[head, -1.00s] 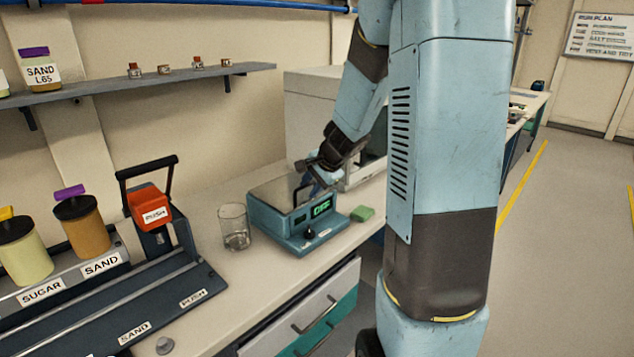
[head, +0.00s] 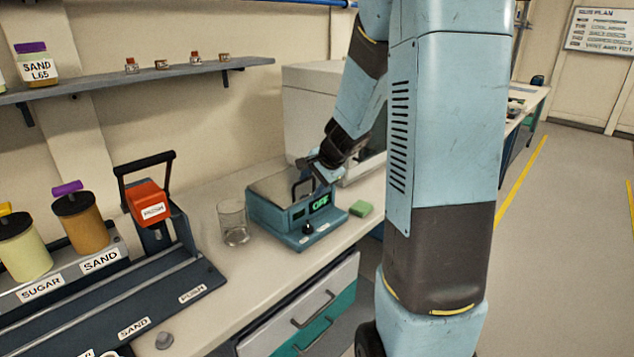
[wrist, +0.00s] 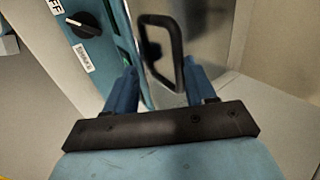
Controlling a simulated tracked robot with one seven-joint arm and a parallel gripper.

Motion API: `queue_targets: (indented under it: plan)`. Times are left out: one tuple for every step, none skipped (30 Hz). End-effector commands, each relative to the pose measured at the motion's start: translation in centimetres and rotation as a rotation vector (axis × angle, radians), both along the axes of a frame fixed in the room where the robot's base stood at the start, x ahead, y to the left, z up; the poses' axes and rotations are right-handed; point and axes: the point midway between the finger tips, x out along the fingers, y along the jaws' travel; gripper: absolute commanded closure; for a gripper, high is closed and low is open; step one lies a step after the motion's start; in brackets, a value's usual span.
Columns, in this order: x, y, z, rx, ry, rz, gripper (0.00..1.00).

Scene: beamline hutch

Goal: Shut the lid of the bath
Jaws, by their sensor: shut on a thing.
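The bath (head: 295,226) is a teal box on the bench, with a lit green display reading OFF and a black knob. Its metal lid (head: 270,188) looks flat across the top, though my arm hides the far right part. The lid's dark loop handle (head: 294,190) stands at the right side of the lid. My gripper (head: 308,178) is at this handle. In the wrist view, the blue fingers of my gripper (wrist: 160,85) are on both sides of the handle (wrist: 160,50), shut on it. The lid (wrist: 208,35) shows shiny behind it.
A glass beaker (head: 233,222) stands close left of the bath. A pale cabinet (head: 318,110) stands behind. A press with an orange head (head: 150,203) and SUGAR and SAND jars are further left.

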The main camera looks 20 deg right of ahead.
Motion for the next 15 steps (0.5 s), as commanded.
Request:
queue_targets:
  plan:
    - [-0.3, 0.1, -0.3, 0.003, 0.009, 0.004, 0.63]
    - [-0.3, 0.2, -0.3, 0.003, 0.008, 0.004, 0.63]
    - [-0.3, 0.2, -0.3, 0.003, 0.008, 0.005, 0.63]
    - [-0.3, 0.2, -0.2, 0.003, 0.008, 0.005, 0.63]
    - [-0.4, 0.2, -0.2, 0.003, 0.007, 0.006, 0.63]
    - [-0.4, 0.2, 0.0, 0.003, 0.007, 0.006, 0.63]
    - [-0.5, 0.2, 0.1, 0.003, 0.006, 0.007, 0.63]
    - [-0.6, 0.1, 0.3, 0.003, 0.005, 0.008, 0.63]
    - [-0.7, 0.1, 0.7, 0.003, 0.004, 0.008, 0.63]
    - [-0.9, 0.0, 1.0, 0.003, 0.003, 0.007, 0.63]
    - [-1.1, -0.1, 1.3, 0.002, 0.003, 0.007, 0.63]
    - [-1.3, -0.2, 1.8, 0.001, 0.002, 0.006, 0.63]
    - [-1.6, -0.4, 2.2, 0.002, 0.002, 0.005, 0.63]
    - [-1.8, -0.5, 2.6, 0.001, 0.002, 0.005, 0.63]
    - [-2.1, -0.7, 3.3, 0.001, -0.001, 0.003, 0.63]
